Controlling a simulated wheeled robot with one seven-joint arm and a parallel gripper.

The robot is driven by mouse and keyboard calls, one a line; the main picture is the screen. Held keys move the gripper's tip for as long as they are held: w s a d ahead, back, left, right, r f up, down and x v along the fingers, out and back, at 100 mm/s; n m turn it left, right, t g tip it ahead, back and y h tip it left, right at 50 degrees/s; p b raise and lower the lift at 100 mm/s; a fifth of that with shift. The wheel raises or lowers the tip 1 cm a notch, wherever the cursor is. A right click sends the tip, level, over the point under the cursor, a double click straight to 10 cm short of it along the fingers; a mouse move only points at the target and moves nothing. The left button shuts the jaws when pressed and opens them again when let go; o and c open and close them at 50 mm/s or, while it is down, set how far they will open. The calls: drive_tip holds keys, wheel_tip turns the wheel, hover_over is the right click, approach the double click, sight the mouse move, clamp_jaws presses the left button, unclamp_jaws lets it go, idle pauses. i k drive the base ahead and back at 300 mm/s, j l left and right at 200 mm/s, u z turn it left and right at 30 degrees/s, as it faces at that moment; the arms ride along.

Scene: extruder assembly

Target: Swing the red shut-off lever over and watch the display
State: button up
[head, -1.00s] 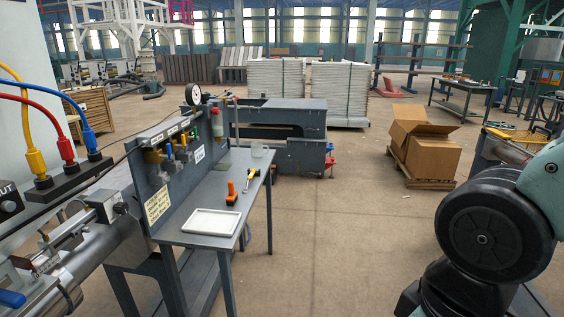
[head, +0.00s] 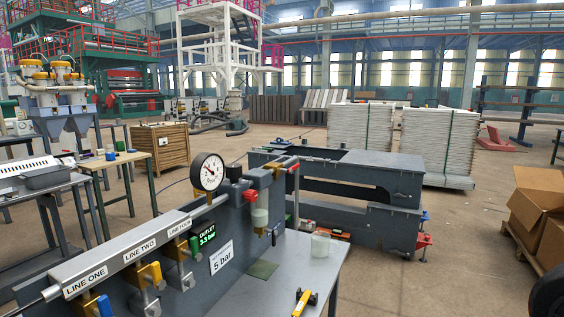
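A grey valve panel (head: 160,270) stands at the lower left of the head view. A small red piece (head: 250,195) sits on the filter unit (head: 259,217) at the panel's right end. A red-tipped part (head: 294,168) sticks out above it; I cannot tell which of the two is the shut-off lever. The display (head: 207,238) is lit green and reads OUTLET, about 3.3 bar. A round white dial gauge (head: 208,172) stands above it. A sign (head: 221,258) reads 5 bar. My gripper is not in view.
Line valves with yellow (head: 150,273) and blue (head: 105,306) handles line the panel. The grey table (head: 275,285) holds a clear cup (head: 320,244) and a yellow-black tool (head: 304,301). Open floor lies to the right, before cardboard boxes (head: 535,210).

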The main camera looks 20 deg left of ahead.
sight(290, 170)
drive_tip(key=i+l+u, duration=0.15)
drive_tip(key=i+u, duration=0.2)
drive_tip(key=i+l+u, duration=0.75)
drive_tip(key=i, duration=0.15)
